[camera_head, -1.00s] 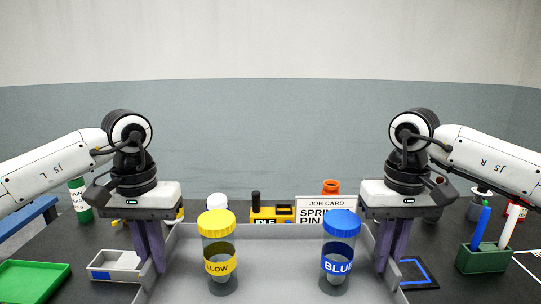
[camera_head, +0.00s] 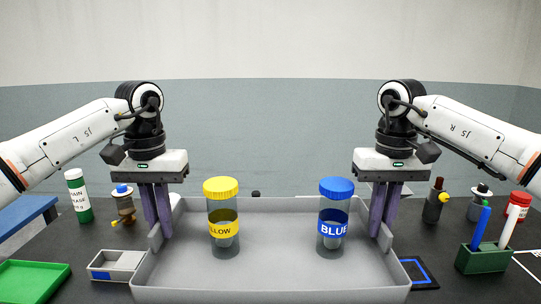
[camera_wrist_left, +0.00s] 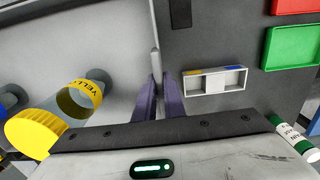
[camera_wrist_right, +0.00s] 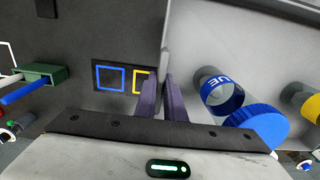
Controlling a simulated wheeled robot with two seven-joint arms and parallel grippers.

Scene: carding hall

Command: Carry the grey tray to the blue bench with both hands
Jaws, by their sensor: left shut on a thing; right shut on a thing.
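The grey tray (camera_head: 270,294) is level in front of me in the head view, with a yellow-lidded jar (camera_head: 222,210) and a blue-lidded jar (camera_head: 335,208) upright in it. My left gripper (camera_head: 160,230) is shut on the tray's left wall, and its fingers also straddle that wall in the left wrist view (camera_wrist_left: 158,85). My right gripper (camera_head: 380,230) is shut on the right wall, as the right wrist view (camera_wrist_right: 166,85) also shows. The blue bench (camera_head: 27,212) is at the far left, mostly out of the picture.
The dark table carries a green tray (camera_head: 35,282) and a small compartment box (camera_head: 115,265) on the left. On the right are a blue-outlined square (camera_head: 418,272), a green pen holder (camera_head: 482,260) and several bottles. The tray hides the table's middle.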

